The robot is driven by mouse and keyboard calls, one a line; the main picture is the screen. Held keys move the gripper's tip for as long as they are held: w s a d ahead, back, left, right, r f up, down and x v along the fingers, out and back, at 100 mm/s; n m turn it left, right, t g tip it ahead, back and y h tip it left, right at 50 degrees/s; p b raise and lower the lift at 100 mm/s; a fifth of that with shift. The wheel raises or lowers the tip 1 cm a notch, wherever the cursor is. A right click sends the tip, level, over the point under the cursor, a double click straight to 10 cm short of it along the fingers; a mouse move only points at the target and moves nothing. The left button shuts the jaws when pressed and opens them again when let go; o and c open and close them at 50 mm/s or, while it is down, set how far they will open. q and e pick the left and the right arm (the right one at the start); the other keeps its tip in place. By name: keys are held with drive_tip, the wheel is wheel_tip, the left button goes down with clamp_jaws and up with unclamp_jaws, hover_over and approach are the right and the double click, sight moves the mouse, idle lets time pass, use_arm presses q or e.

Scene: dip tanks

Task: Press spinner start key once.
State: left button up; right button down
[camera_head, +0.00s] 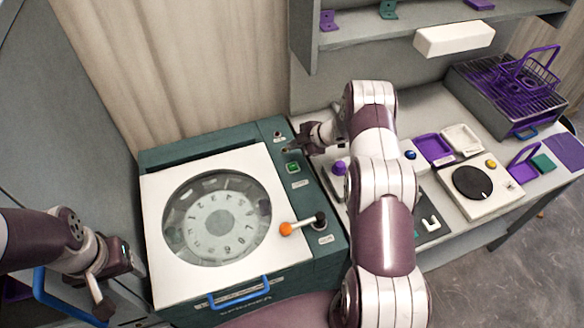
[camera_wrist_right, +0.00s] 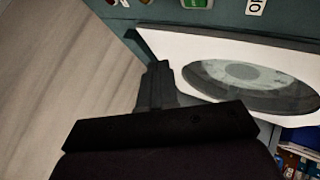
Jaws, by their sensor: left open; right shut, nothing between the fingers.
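The spinner is a teal box (camera_head: 155,158) with a white lid (camera_head: 160,275) and a round window showing a rotor inside. A green square key (camera_head: 293,168) sits on its right-hand panel, with a small label below it; its edge shows at the top of the right wrist view (camera_wrist_right: 197,3). My right gripper (camera_head: 288,151) is shut and empty, just beyond the green key near the panel's far end. I cannot tell its height above the panel. Its fingers (camera_wrist_right: 157,85) show dark in the wrist view. My left gripper (camera_head: 115,285) is open and empty, left of the spinner.
A lever with an orange knob (camera_head: 286,229) and a blue handle (camera_head: 238,292) are at the spinner's front. The right bench holds a hotplate (camera_head: 480,205) and a purple rack (camera_head: 510,85). A shelf (camera_head: 385,25) hangs above.

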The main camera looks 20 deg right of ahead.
drive_tip(key=b, duration=0.4)
hover_over(295, 168)
wheel_tip(295, 168, down, 7)
drive_tip(key=shift+w+a+r, duration=0.1)
drive_tip(key=shift+w, duration=0.05)
drive_tip(key=shift+f+b, duration=0.25)
drive_tip(key=shift+b, duration=0.2)
drive_tip(key=shift+d, duration=0.2)
drive_tip(key=shift+a, duration=0.15)
drive_tip(key=shift+f, duration=0.15)
idle(0.7)
drive_tip(key=shift+f+b, duration=0.3)
drive_tip(key=shift+b, duration=0.1)
